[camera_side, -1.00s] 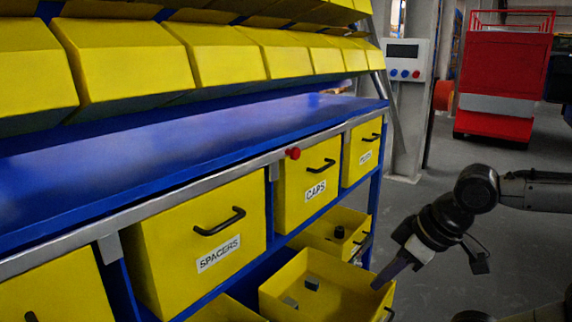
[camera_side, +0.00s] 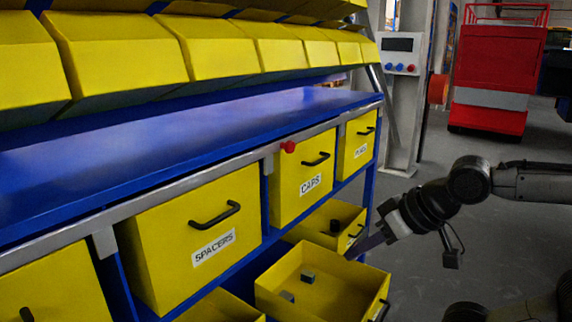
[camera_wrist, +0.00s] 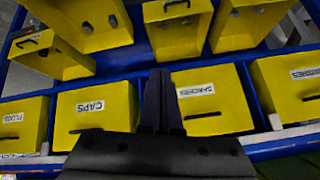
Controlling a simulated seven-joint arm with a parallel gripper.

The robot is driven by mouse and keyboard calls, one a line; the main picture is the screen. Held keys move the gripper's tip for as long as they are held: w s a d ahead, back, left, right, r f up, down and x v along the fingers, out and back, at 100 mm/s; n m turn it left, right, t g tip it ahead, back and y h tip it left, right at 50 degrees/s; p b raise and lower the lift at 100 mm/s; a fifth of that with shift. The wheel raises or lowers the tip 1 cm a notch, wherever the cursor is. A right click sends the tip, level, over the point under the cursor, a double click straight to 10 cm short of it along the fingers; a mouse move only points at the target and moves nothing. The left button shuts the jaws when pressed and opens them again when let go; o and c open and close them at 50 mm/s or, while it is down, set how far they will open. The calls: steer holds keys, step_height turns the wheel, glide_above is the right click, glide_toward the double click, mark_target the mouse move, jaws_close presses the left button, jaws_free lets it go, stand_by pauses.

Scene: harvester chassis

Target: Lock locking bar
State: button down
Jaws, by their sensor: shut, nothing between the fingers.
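The locking bar (camera_side: 190,188) looks to be the grey metal strip along the front edge of the blue workbench, above the yellow drawers. A red knob (camera_side: 288,147) sits on it above the CAPS drawer. Part of the grey bar shows in the wrist view (camera_wrist: 285,136) along the bottom; my gripper hides its middle there. My gripper (camera_side: 360,248) is at the right in the side view, below the bar and apart from it, near the open lower drawers. In the wrist view my gripper (camera_wrist: 161,76) has its dark fingers together, with nothing held.
The CAPS drawer (camera_side: 292,190) and SPACERS drawer (camera_side: 165,235) are shut under the bar. Lower drawers (camera_side: 345,292) stand pulled out, with small parts inside. Tilted yellow bins (camera_side: 120,60) hang above the bench. The floor (camera_side: 430,270) around my arm is open.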

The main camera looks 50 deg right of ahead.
steer(key=w+d+r+m+t+h, duration=0.2)
steer(key=w+d+r+m+t, duration=0.2)
steer(key=w+r+m+t, duration=0.65)
steer(key=m+g+h, duration=0.2)
steer(key=m+h, duration=0.2)
steer(key=m, duration=0.4)
glide_toward(284, 160)
steer(key=s, duration=0.4)
steer(key=shift+w+a+f+t, duration=0.15)
steer(key=shift+a+f+t, duration=0.1)
steer(key=shift+a, duration=0.25)
steer(key=shift+w, duration=0.1)
steer(key=x, duration=1)
steer(key=shift+a+r, duration=0.1)
steer(key=shift+a, duration=1.95)
